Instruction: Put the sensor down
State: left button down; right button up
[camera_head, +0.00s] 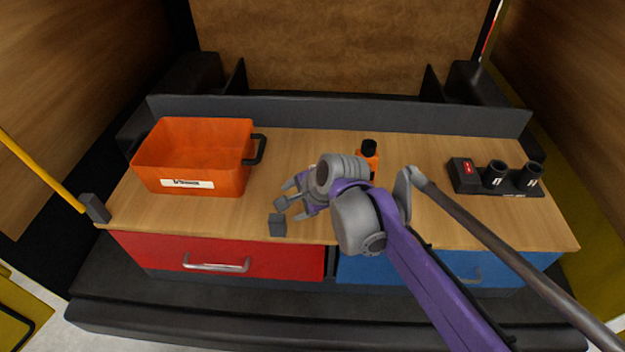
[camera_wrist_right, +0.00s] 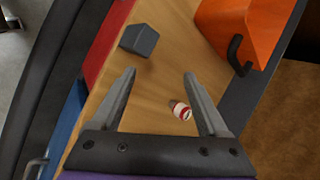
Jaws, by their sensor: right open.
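My right gripper (camera_head: 287,194) is over the middle of the bench, and its open jaws also show in the right wrist view (camera_wrist_right: 159,75). A small red and white cylinder (camera_wrist_right: 180,110) lies on the wood below the jaws, beside the right-hand finger in that view. Nothing shows clamped between the fingers. A dark grey block (camera_head: 277,226) is near the front edge, just beyond the fingertips; it also shows in the wrist view (camera_wrist_right: 139,41). I cannot tell for sure which thing is the sensor. My wrist hides part of the bench. My left gripper is not in view.
An orange bin (camera_head: 194,160) stands at the back left of the wooden bench (camera_head: 295,150). An orange item with a black top (camera_head: 369,155) is behind my wrist. A black holder with two cups (camera_head: 495,177) is at right. A dark rod (camera_head: 500,252) crosses the right side.

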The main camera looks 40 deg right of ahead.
jog(key=w+d+r+m+t, duration=0.1)
jog(key=w+d+r+m, duration=0.1)
jog(key=w+d+m, duration=0.4)
jog(key=w+d+r+m+t, duration=0.1)
jog(key=d+r+m, duration=0.2)
jog(key=d+m, duration=0.55)
jog(key=shift+m, duration=0.35)
jog(key=f, duration=0.5)
jog(key=a+f, duration=0.1)
jog(key=f, duration=0.2)
jog(key=shift+w+f, duration=0.2)
jog(key=shift+w, duration=0.1)
jog(key=shift+x, duration=3.45)
jog(key=shift+r, duration=0.1)
grip_shut()
